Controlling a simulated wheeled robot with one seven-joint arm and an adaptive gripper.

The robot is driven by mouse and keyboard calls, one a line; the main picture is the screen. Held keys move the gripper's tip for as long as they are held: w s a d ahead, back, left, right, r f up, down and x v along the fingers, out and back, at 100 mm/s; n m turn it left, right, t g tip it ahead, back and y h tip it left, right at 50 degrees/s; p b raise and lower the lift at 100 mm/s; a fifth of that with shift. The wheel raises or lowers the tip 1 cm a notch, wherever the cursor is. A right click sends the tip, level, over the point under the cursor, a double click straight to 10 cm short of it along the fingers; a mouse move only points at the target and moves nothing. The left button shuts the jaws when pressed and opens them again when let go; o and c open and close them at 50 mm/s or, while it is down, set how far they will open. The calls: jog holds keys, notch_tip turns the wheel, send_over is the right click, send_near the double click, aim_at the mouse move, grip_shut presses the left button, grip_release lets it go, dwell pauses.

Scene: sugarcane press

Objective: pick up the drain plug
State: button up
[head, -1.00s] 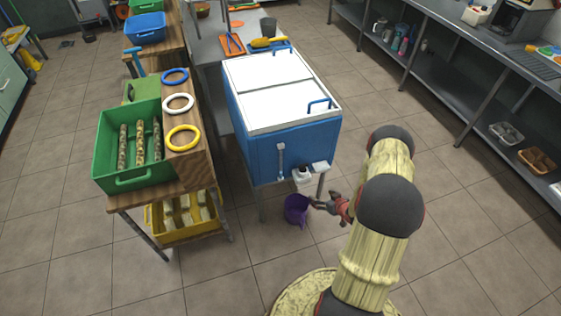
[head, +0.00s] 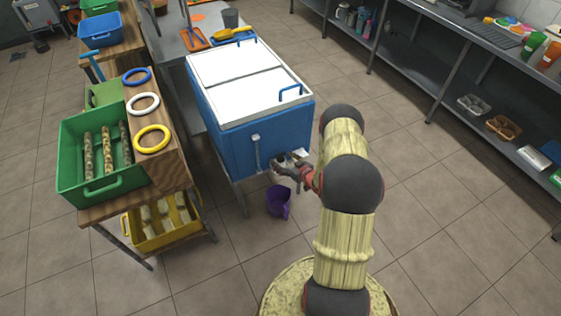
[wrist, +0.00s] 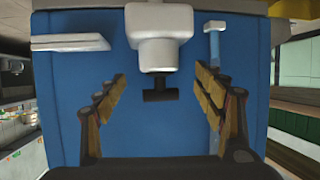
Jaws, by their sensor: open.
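The blue cooler (head: 262,128) with white lids stands on a metal frame. A white drain fitting (wrist: 160,40) is on its blue face in the wrist view, with a small dark T-shaped piece on its end, which looks like the drain plug (wrist: 160,88). My gripper (head: 281,168) is at the cooler's lower front, partly covering the fitting in the head view. In the wrist view my gripper (wrist: 160,80) is open, one finger on each side of the plug, with clear gaps and no contact seen.
A white ledge (wrist: 70,43) and a pale upright tube (wrist: 214,45) stick out beside the fitting. A purple jug (head: 278,201) is below my gripper. A wooden stand with a green crate (head: 86,182) is at left. Tiled floor is clear at right.

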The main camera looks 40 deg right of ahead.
jog(key=shift+w+f, duration=0.2)
jog(key=shift+w, duration=0.2)
jog(key=shift+c, duration=0.9)
jog(key=c, duration=1.1)
jog(key=shift+d, duration=0.1)
jog(key=shift+c, duration=0.3)
